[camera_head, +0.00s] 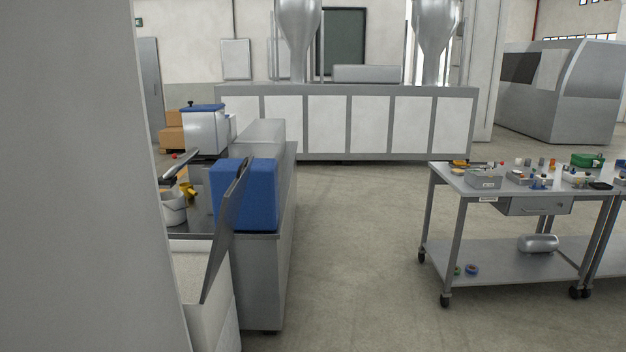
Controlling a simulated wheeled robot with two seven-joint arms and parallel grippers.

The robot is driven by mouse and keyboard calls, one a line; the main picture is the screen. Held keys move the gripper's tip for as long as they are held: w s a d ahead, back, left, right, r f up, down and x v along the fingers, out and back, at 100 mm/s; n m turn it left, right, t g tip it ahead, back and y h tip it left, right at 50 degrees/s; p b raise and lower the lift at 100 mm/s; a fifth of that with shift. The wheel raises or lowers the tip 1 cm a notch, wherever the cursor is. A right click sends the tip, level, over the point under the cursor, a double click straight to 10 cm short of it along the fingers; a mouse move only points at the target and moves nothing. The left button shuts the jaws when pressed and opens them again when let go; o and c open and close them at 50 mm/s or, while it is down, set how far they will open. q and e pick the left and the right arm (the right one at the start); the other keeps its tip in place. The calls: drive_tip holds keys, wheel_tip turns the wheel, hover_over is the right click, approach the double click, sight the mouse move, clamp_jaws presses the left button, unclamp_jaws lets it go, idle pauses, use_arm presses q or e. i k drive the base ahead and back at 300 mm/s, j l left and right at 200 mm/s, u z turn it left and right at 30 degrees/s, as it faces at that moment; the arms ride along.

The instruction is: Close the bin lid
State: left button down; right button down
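A white bin (214,310) stands at the lower left, partly hidden behind a large grey panel. Its dark grey lid (222,245) is open, standing up steeply and leaning to the right at the bin's right side. Pale contents or an inner surface show below the lid. Neither of my grippers is in the view.
The large grey panel (80,180) blocks the left side. A machine with a blue block (250,195) stands behind the lid. A wheeled metal cart (515,250) with tools and small parts is at the right. Open floor (350,270) lies between them.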

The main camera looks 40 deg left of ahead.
sight(232, 201)
drive_tip(key=i+j+u, duration=0.15)
drive_tip(key=i+u, duration=0.25)
drive_tip(key=i+j+u, duration=0.1)
drive_tip(key=i+u, duration=0.5)
drive_tip(key=u, duration=0.15)
drive_tip(key=i+l+u, duration=0.15)
drive_tip(key=i+u, duration=0.65)
drive_tip(key=i+l+u, duration=0.1)
drive_tip(key=i+u, duration=0.35)
drive_tip(key=i, duration=0.1)
